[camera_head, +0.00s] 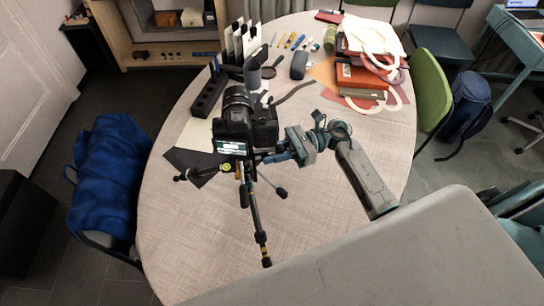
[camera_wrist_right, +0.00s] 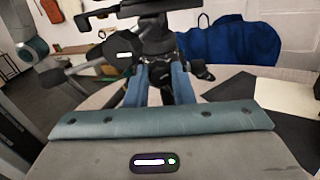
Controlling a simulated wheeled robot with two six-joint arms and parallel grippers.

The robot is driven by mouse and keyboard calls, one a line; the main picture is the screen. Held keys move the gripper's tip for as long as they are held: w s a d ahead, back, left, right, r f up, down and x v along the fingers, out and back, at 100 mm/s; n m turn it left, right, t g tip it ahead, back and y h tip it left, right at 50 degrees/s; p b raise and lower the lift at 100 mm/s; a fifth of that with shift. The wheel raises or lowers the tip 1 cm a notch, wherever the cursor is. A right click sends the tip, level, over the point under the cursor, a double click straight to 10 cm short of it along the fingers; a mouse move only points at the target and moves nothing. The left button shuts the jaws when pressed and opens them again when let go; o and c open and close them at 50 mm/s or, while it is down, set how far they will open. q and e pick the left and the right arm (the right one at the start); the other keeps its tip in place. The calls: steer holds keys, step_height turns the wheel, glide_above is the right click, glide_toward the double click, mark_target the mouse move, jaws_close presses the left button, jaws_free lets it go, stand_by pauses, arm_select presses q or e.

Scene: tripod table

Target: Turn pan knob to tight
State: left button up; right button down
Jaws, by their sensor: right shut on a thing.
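A black camera (camera_head: 232,112) sits on a small tripod (camera_head: 256,215) standing on the round table, its lit screen facing me. My right gripper (camera_head: 272,158) reaches in from the right, just below the camera at the tripod head. In the right wrist view, the blue fingers of my right gripper (camera_wrist_right: 162,85) are shut on a dark part under the tripod head (camera_wrist_right: 152,42). This part looks like the pan knob; the fingers and tripod head hide most of it, and its turn cannot be read. My left gripper is not in view.
The light round table (camera_head: 345,215) has free room at the front. A dark pen organiser (camera_head: 208,97) stands behind left, and stacked books and bags (camera_head: 365,75) lie at the back right. A blue jacket (camera_head: 108,170) hangs over a chair at the left.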

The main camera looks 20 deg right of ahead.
steer(key=c, duration=1.3)
jaws_free()
steer(key=shift+o, duration=0.2)
steer(key=d+b, duration=0.5)
steer(key=d, duration=0.5)
steer(key=shift+s+d, duration=0.3)
steer(key=shift+d, duration=0.1)
steer(key=shift+a, duration=0.1)
